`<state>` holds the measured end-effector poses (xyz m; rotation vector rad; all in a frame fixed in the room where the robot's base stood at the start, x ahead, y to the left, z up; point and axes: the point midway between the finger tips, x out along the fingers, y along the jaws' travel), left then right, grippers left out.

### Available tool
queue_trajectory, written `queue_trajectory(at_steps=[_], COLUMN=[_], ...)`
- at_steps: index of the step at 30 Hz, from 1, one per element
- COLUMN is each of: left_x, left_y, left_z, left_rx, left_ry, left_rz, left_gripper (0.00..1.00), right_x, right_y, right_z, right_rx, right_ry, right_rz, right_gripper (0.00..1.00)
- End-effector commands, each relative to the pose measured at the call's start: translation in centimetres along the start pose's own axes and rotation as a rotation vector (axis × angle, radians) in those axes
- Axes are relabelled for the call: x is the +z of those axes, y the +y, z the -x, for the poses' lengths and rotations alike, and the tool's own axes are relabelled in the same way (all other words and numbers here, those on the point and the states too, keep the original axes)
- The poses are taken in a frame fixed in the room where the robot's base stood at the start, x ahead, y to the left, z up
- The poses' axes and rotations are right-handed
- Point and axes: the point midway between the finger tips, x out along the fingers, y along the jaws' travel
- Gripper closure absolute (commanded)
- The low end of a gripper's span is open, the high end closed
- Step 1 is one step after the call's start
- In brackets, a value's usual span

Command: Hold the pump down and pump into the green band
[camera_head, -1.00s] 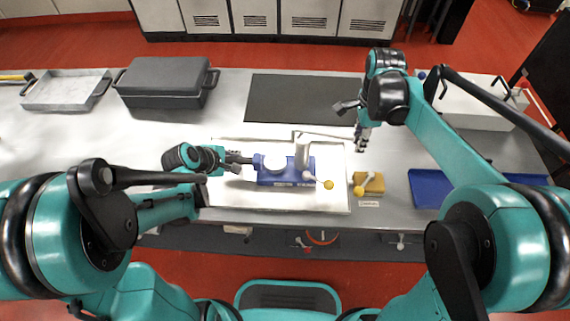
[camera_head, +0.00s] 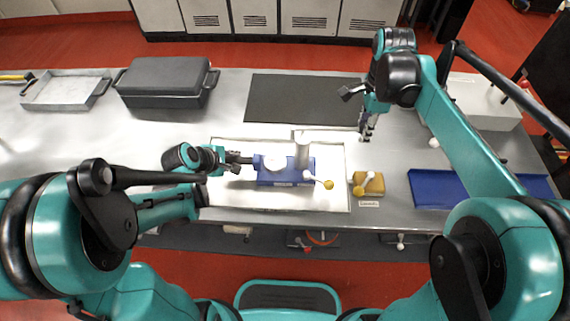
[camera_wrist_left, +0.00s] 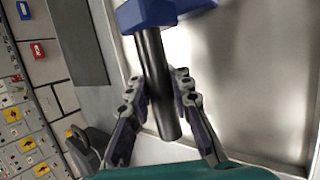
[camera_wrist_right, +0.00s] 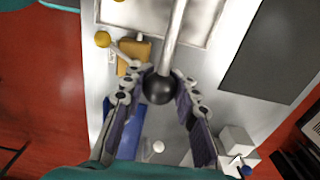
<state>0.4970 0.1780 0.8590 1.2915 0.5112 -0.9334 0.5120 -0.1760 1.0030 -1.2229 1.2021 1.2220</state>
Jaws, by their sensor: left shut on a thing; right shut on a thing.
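The blue pump (camera_head: 268,180) sits on a pale tray (camera_head: 230,198). It has a round white dial (camera_head: 275,164), too small to read, so I cannot make out its green band. A short white post (camera_head: 301,150) rises from it, and a lever with a yellow ball (camera_head: 328,184) is at its right. My left gripper (camera_wrist_left: 160,95) is shut on the pump's black bar handle (camera_wrist_left: 155,75), left of the blue body. My right gripper (camera_wrist_right: 158,98) is shut around the black ball knob (camera_wrist_right: 157,90) of the silver pump lever (camera_wrist_right: 176,40), above the table.
A yellow block (camera_head: 375,187) with its own small ball lever stands right of the tray. A blue tray (camera_head: 432,190) lies further right. A black mat (camera_head: 300,98) lies behind the pump. A dark lidded box (camera_head: 165,82) and a metal tray (camera_head: 62,92) stand at the back left.

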Motion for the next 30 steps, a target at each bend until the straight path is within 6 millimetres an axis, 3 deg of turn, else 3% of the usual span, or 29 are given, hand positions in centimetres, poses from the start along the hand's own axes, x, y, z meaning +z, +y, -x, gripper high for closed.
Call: queue_trajectory(at_steps=[7, 22, 30], left_x=[0.0, 0.0, 0.1], left_y=[0.0, 0.0, 0.0], left_z=[0.0, 0.0, 0.0], left_rx=[0.000, 0.000, 0.000], left_ry=[0.000, 0.000, -0.002], left_rz=[-0.002, -0.002, -0.001], left_gripper=[1.00, 1.00, 1.00], right_x=[0.1, 0.2, 0.2], right_y=[0.0, 0.0, 0.0], right_z=[1.7, 2.3, 0.9], right_rx=[0.000, 0.000, 0.000], right_ry=[-0.002, -0.002, -0.002], right_rz=[0.001, 0.001, 0.001], right_gripper=[1.00, 1.00, 1.00])
